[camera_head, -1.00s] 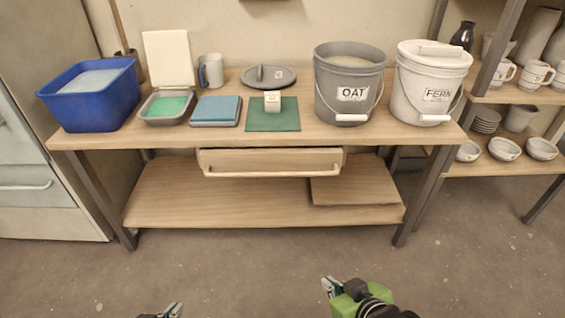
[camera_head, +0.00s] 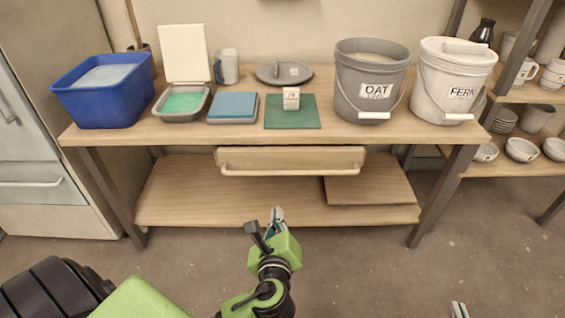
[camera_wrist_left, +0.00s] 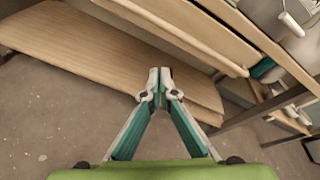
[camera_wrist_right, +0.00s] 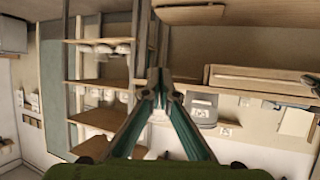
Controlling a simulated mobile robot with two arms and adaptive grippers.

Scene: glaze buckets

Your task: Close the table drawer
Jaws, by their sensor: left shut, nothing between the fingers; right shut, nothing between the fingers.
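The table drawer (camera_head: 290,158) is a light wooden front with a long bar handle (camera_head: 290,170), under the middle of the tabletop. How far it is out is hard to tell. In the left wrist view the handle (camera_wrist_left: 185,38) runs diagonally across the top, apart from the fingers. My left gripper (camera_head: 276,214) is shut and empty, in front of the table, lower in the picture than the handle. It also shows in the left wrist view (camera_wrist_left: 160,72). My right gripper (camera_head: 458,309) is shut and empty at the bottom edge; it also shows in the right wrist view (camera_wrist_right: 158,80).
The tabletop (camera_head: 190,132) holds a blue tub (camera_head: 100,105), a grey OAT bucket (camera_head: 370,100) and a white FERN bucket (camera_head: 450,95). A lower shelf (camera_head: 240,200) carries a loose board (camera_head: 370,190). Shelving with crockery stands at right. The floor in front is clear.

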